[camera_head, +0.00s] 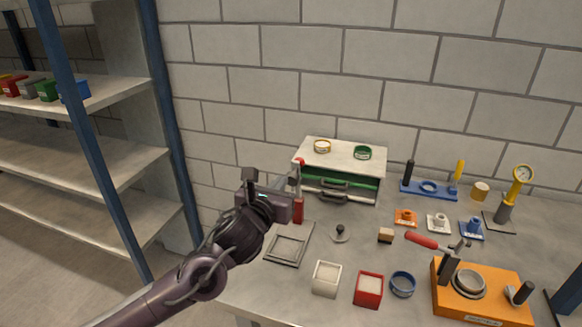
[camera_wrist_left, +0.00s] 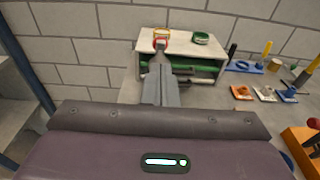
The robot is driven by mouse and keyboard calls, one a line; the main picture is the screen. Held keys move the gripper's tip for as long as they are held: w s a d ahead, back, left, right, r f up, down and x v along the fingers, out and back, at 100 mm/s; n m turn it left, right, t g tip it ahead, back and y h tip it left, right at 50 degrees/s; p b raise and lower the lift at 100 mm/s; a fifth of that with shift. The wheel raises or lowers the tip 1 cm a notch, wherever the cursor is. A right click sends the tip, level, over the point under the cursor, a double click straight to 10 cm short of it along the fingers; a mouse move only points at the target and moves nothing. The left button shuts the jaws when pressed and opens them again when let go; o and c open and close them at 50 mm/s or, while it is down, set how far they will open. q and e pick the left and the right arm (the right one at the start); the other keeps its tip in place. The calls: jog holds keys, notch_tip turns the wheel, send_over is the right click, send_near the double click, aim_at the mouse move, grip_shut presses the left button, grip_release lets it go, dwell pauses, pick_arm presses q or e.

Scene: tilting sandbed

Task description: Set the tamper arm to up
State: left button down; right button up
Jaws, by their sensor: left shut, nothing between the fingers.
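No part is labelled as the tamper arm. A lever with a red handle (camera_head: 421,240) sits on the orange base (camera_head: 480,308) at the right of the bench; it leans low to the left from its bracket. A grey ring (camera_head: 469,283) lies beside it on the base. Part of the orange base shows at the right edge of the left wrist view (camera_wrist_left: 303,146). My left gripper (camera_head: 297,178) is shut and empty, well left of the lever, in front of the cabinet. Its fingers show in the left wrist view (camera_wrist_left: 161,75), with red at their far end. My right gripper is out of view.
A white-topped cabinet (camera_head: 345,157) with green inside stands against the wall. A red upright piece (camera_head: 298,211) is just below my left gripper. A grey frame (camera_head: 288,246), white box (camera_head: 326,279), red box (camera_head: 369,289) and blue ring (camera_head: 402,284) lie nearer.

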aim_at(295, 170)
pick_arm(q)
jog(key=p+x, duration=0.2)
jog(key=x, duration=0.5)
jog(key=shift+w+d+p, duration=0.1)
jog(key=shift+w+p, duration=0.25)
jog(key=shift+w+d+f, duration=0.1)
jog(key=shift+w+f, duration=0.05)
jog(key=shift+w, duration=0.25)
jog(key=shift+w+r, duration=0.1)
jog(key=shift+r, duration=0.15)
jog(key=shift+w+d+r+g+p, duration=0.15)
jog(key=shift+w+r+g+p, duration=0.2)
jog(key=shift+p, duration=0.35)
jog(key=shift+w+d+f+b, duration=0.25)
jog(key=shift+w+b, duration=0.35)
jog(key=shift+b, duration=0.2)
jog(key=shift+w+r+g, duration=0.15)
jog(key=shift+w+g, duration=0.05)
jog(key=shift+g, duration=0.05)
